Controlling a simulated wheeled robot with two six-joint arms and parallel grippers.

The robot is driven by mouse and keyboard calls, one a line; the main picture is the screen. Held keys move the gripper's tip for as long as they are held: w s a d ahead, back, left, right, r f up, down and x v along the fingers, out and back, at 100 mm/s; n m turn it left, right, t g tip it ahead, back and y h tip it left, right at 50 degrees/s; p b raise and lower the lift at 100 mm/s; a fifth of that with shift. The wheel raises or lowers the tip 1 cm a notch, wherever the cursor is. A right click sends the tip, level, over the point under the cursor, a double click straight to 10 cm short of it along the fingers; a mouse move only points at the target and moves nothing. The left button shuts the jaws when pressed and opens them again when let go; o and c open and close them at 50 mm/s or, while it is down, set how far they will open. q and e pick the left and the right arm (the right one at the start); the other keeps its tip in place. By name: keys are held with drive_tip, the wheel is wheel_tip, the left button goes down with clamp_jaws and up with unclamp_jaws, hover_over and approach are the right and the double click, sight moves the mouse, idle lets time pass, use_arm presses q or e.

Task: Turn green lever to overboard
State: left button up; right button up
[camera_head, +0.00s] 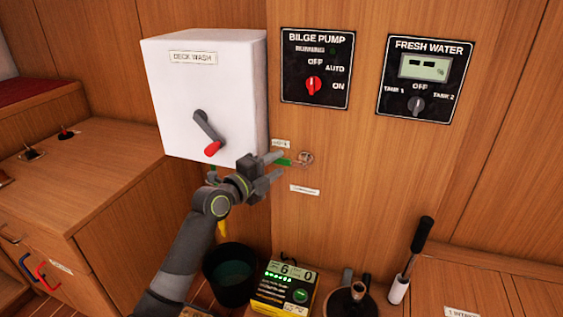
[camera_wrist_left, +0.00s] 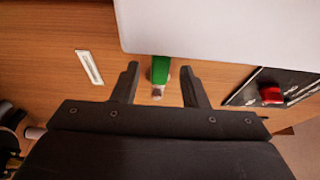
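The green lever (camera_head: 284,162) is on the wood wall just right of the deck wash box's lower corner. It lies about level, its metal pivot fitting (camera_head: 305,158) at its right end. One small label (camera_head: 281,143) sits above the lever and another (camera_head: 304,190) below; I cannot read either. My left gripper (camera_head: 277,167) is open at the lever, its arm coming up from below. In the left wrist view the green lever (camera_wrist_left: 160,70) shows between the two spread fingertips (camera_wrist_left: 160,72), with a gap on each side. My right gripper is out of view.
The white deck wash box (camera_head: 183,100) with its red-tipped handle (camera_head: 212,149) juts out close above left. A bilge pump panel (camera_head: 317,68) and fresh water panel (camera_head: 426,78) are higher right. A dark bucket (camera_head: 232,277) and yellow-black device (camera_head: 284,290) stand below.

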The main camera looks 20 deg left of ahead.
use_arm(q)
drive_tip(key=shift+x, duration=1.45)
clamp_jaws()
